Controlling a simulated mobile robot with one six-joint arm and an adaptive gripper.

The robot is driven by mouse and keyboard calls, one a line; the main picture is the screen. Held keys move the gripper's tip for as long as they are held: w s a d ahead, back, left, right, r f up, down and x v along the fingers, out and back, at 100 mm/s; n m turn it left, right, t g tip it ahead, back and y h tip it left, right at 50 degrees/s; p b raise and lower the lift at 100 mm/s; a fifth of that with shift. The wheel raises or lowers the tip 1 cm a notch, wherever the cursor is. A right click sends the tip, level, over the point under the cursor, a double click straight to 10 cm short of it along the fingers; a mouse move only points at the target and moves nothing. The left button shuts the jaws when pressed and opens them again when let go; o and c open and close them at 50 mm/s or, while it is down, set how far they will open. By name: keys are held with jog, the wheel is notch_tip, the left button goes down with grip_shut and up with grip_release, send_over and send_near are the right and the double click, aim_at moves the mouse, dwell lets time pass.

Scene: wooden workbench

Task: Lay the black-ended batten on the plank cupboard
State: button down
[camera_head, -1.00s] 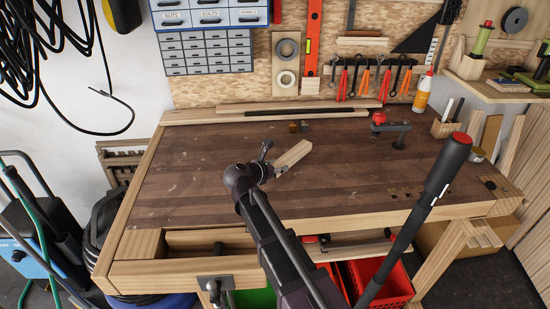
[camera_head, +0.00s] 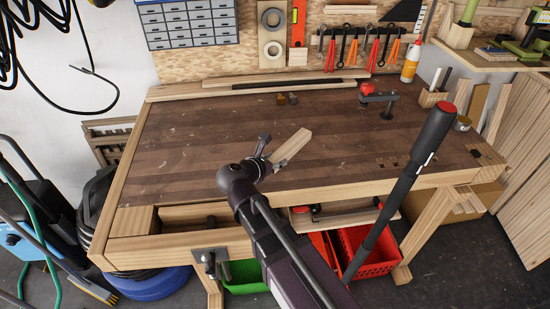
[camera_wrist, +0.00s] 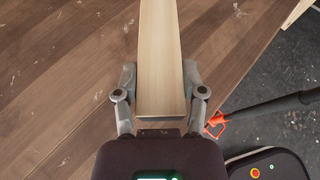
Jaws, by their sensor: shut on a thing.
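My gripper (camera_head: 266,161) is shut on a pale wooden batten (camera_head: 294,144), over the front middle part of the workbench. In the wrist view the two fingers (camera_wrist: 160,85) press on the batten's sides near one end, and the batten (camera_wrist: 160,40) runs straight away from me. The part I see is plain pale wood. A dark strip shows at its near end, but I cannot tell if it belongs to the batten or the gripper. I cannot make out a plank cupboard for certain.
The workbench top (camera_head: 190,150) is mostly bare. Dark and pale strips (camera_head: 290,84) lie along its back edge, and a red-topped clamp (camera_head: 378,96) stands at back right. A slatted wooden piece (camera_head: 108,135) stands left of the bench. Red bins (camera_head: 368,252) sit below.

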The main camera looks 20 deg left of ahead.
jog(key=shift+r, duration=0.15)
dwell(0.3)
notch_tip(320, 180, up, 9)
jog(key=p, duration=0.9)
jog(key=shift+r, duration=0.1)
jog(key=shift+s, duration=0.15)
dwell(0.8)
